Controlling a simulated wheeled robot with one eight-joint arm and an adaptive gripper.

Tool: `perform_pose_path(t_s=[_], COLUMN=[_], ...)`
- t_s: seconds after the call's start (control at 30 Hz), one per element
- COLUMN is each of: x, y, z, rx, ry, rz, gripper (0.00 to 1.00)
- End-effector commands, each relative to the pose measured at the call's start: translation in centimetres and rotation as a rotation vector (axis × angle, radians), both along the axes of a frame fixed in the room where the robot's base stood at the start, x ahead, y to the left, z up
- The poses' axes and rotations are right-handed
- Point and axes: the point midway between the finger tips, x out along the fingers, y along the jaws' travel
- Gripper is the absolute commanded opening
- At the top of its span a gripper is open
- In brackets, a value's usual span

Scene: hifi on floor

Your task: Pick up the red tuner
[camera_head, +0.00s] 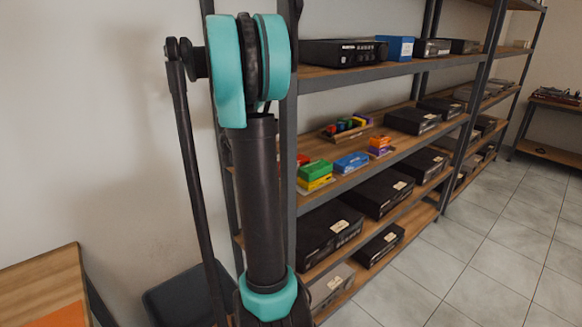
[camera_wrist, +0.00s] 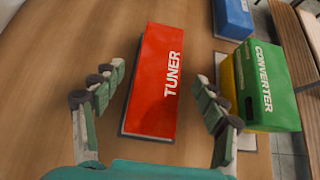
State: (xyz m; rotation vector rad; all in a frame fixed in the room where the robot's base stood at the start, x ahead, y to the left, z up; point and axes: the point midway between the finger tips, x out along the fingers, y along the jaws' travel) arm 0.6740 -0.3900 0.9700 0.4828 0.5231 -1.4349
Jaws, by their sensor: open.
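The red tuner (camera_wrist: 153,85) is a red box with white "TUNER" lettering, lying on a wooden shelf board (camera_wrist: 105,32) in the wrist view. My gripper (camera_wrist: 158,76) is open around it in that view, one finger on its left and one on its right. Gaps show between both fingers and the box, so neither appears to touch it. The right finger is close to the box's right side. In the head view only a small red patch shows beside the shelf post, and my fingers cannot be seen there.
A green converter box (camera_wrist: 262,75) on a yellow one stands just right of my right finger. A blue box (camera_wrist: 232,18) lies farther back. In the head view, a dark shelf post (camera_head: 289,190) stands beside my arm. Shelf boards run above and below, holding several black devices.

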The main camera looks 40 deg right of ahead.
Motion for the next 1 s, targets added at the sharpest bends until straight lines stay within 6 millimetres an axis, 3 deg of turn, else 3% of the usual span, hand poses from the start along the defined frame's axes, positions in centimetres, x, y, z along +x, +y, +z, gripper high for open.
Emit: perform_pose_path(t_s=[0.2,0.43,0.93,1.0], x=[0.3,0.3,0.3,0.3], y=[-2.4,-2.6,-2.6,-2.6], z=[-1.7,-1.9,-1.8,-1.8], rx=[0.001,0.001,0.0,0.0], ry=[-0.001,0.0,-0.001,0.0], rz=[-0.002,0.0,-0.001,0.0], gripper=[0.72,0.72,0.12,0.1])
